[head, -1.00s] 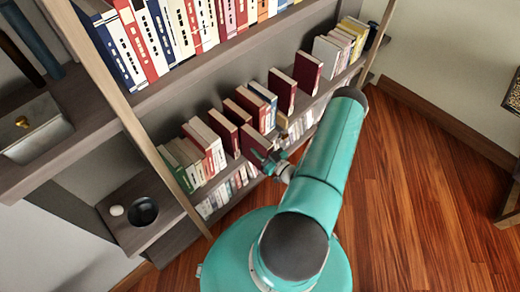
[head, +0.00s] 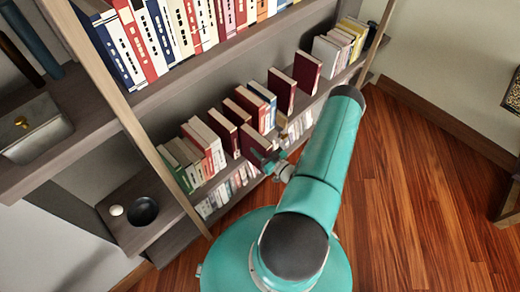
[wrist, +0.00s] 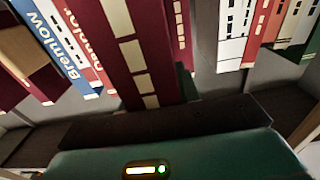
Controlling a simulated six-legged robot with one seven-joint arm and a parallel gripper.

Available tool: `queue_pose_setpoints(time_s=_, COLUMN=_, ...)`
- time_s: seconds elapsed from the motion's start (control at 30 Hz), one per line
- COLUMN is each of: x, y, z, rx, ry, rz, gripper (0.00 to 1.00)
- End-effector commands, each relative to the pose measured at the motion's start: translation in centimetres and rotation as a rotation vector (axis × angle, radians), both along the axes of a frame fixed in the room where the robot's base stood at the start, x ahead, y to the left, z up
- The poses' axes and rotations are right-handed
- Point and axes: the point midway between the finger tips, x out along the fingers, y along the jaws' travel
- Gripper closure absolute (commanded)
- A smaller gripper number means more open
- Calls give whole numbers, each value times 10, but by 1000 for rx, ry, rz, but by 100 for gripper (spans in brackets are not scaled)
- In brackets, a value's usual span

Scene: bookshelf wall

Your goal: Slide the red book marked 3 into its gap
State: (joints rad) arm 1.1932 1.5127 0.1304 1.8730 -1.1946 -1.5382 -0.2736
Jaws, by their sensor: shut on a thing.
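A dark red book (head: 256,143) is held by my gripper (head: 266,160) at the front of the middle shelf, right of a row of standing books. Its red spine with cream blocks fills the upper middle of the wrist view (wrist: 135,50). No number 3 can be read on it. My gripper is shut on this book; its fingertips are not clear in either view. Dark red books (head: 229,133) stand close on its left, and more red and blue books stand behind it to the right. The gap itself is hard to make out behind the book.
The upper shelf (head: 165,88) above is packed with books. A dark bowl (head: 144,211) and a white ball (head: 116,210) sit on the lower left ledge. A wooden post (head: 140,130) stands at the left. The wooden floor (head: 420,190) at right is clear.

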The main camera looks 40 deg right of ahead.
Motion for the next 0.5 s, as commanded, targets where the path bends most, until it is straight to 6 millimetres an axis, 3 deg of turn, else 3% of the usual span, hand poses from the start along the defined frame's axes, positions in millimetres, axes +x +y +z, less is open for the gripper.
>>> queue_pose_setpoints(time_s=0.5, x=10, y=0, z=1, rx=-2, ry=-3, rz=0, gripper=100)
